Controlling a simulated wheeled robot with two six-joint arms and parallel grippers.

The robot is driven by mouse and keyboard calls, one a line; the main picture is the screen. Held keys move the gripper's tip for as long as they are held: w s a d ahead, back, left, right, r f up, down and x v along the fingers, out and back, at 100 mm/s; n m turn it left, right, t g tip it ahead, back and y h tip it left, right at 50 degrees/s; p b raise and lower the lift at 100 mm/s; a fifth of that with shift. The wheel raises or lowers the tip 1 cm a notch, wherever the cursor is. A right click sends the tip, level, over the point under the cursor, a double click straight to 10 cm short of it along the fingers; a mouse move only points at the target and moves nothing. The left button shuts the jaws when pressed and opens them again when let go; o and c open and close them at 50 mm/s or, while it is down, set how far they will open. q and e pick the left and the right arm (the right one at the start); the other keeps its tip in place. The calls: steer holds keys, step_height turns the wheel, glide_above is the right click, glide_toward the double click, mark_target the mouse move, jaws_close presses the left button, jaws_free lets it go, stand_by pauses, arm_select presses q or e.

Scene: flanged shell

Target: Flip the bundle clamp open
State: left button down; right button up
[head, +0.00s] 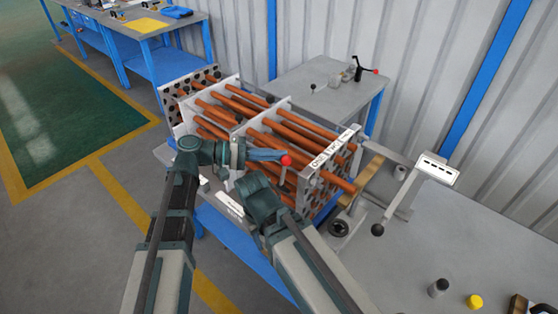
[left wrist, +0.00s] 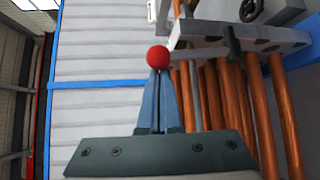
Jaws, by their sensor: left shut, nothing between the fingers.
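The tube bundle (head: 240,98) is a rack of copper-coloured tubes held in pale plates; the tubes also show in the left wrist view (left wrist: 262,120). A red ball knob (head: 286,160), which looks like the end of the bundle clamp's handle, is at the bundle's near side. My left gripper (head: 280,156) is shut and empty, with its blue fingertips right at the knob. In the left wrist view the red knob (left wrist: 158,57) sits just beyond the closed fingertips; I cannot tell whether they touch. A pale bar runs right from the knob. My right arm's fingers are hidden.
A grey bench (head: 335,100) behind the bundle carries a small toggle clamp (head: 358,70) with a red tip. To the right are a black ball handle (head: 377,229), a white labelled box (head: 437,168) and a yellow cap (head: 474,301). The floor at left is clear.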

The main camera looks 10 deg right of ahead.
arm_select(q)
steer(key=s+a+m+h+b, duration=0.1)
steer(key=b, duration=0.1)
steer(key=s+a+m+h+b, duration=0.1)
steer(key=b, duration=0.1)
steer(key=a+m+h+b, duration=0.1)
steer(key=m+b, duration=0.1)
steer(key=b, duration=0.1)
steer(key=shift+s+a+f+h, duration=0.25)
steer(key=shift+s+a+h, duration=0.05)
steer(key=shift+s+h, duration=0.1)
steer(key=shift+s+a, duration=0.2)
steer(key=shift+a, duration=0.05)
arm_select(e)
step_height(320, 180, down, 8)
steer(key=shift+f, duration=0.2)
arm_select(q)
steer(key=shift+a+f, duration=0.1)
